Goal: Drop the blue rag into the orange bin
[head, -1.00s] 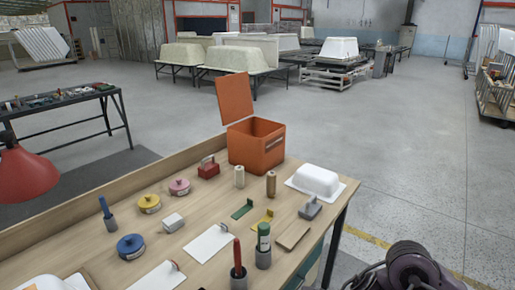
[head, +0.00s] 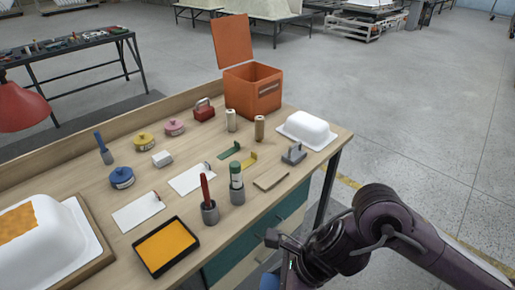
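The orange bin (head: 250,95) stands at the far end of the workbench, with its lid (head: 232,40) raised and its top open. My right arm comes in from the right, and its gripper (head: 278,265) is low at the bottom edge, beside the front of the bench. A small blue patch (head: 268,282) shows just below this gripper, cut off by the frame edge. It may be the blue rag; I cannot tell whether the gripper holds it. The gripper's fingers are not clear. My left gripper is not in view.
The workbench (head: 270,181) holds several tins, cards, two thread spools, a red marker and green bottle in cups, and a white tub model (head: 307,130) near the bin. A black tray with orange content (head: 166,246) and a larger white tub (head: 50,250) are nearer. Floor at right is clear.

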